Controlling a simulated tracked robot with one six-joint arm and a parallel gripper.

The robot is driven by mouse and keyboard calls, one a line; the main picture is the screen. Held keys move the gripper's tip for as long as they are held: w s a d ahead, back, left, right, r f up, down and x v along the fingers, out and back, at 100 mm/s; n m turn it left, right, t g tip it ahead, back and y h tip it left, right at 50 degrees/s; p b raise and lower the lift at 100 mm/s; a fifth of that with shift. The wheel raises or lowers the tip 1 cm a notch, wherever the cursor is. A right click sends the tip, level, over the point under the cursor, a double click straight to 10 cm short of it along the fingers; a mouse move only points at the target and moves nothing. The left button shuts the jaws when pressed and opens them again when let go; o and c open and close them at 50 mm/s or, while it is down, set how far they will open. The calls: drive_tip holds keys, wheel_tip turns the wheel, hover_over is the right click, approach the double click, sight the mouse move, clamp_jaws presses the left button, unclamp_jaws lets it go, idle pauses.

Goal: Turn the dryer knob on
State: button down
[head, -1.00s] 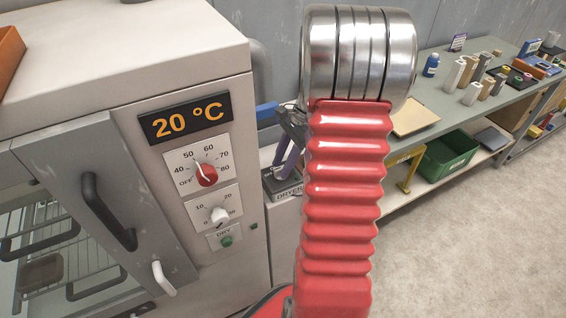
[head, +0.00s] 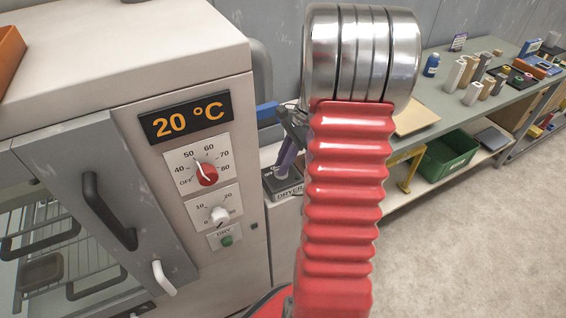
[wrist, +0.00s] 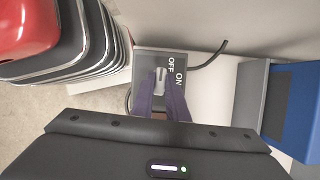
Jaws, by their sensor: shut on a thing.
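The dryer control box (head: 288,192), a dark box with a DRYER label, stands just right of the kiln in the head view. In the wrist view its grey top plate (wrist: 144,63) carries the words OFF and ON. The small pale dryer knob (wrist: 160,78) sits on the plate beside these words. My gripper (wrist: 161,90) has two purple fingers, one on each side of the knob, and is shut on it. In the head view my gripper (head: 287,158) is over the box, partly hidden by my red arm. I cannot tell which word the knob points to.
A pale kiln (head: 205,262) with a 20 °C display (head: 186,117), a red dial (head: 207,174) and a white dial (head: 219,215) stands at left. A blue object (wrist: 296,108) is right of the box in the wrist view. A workbench (head: 440,105) stands behind at right.

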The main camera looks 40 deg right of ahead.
drive_tip(key=m, duration=0.2)
drive_tip(key=m+t+h, duration=0.1)
drive_tip(key=m, duration=0.2)
drive_tip(key=shift+s+t, duration=0.15)
drive_tip(key=shift+t, duration=0.15)
drive_tip(key=m+h, duration=0.1)
drive_tip(key=m, duration=0.2)
drive_tip(key=m+t+h, duration=0.1)
drive_tip(key=m, duration=0.2)
drive_tip(key=shift+s+a, duration=0.1)
drive_tip(key=shift+a, duration=0.1)
drive_tip(key=c, duration=1.7)
unclamp_jaws()
drive_tip(key=shift+c, duration=0.2)
drive_tip(key=shift+r, duration=0.1)
drive_tip(key=v, duration=1.3)
drive_tip(key=shift+s+a+r, duration=0.2)
drive_tip(key=shift+s+r, duration=0.05)
drive_tip(key=shift+s, duration=0.05)
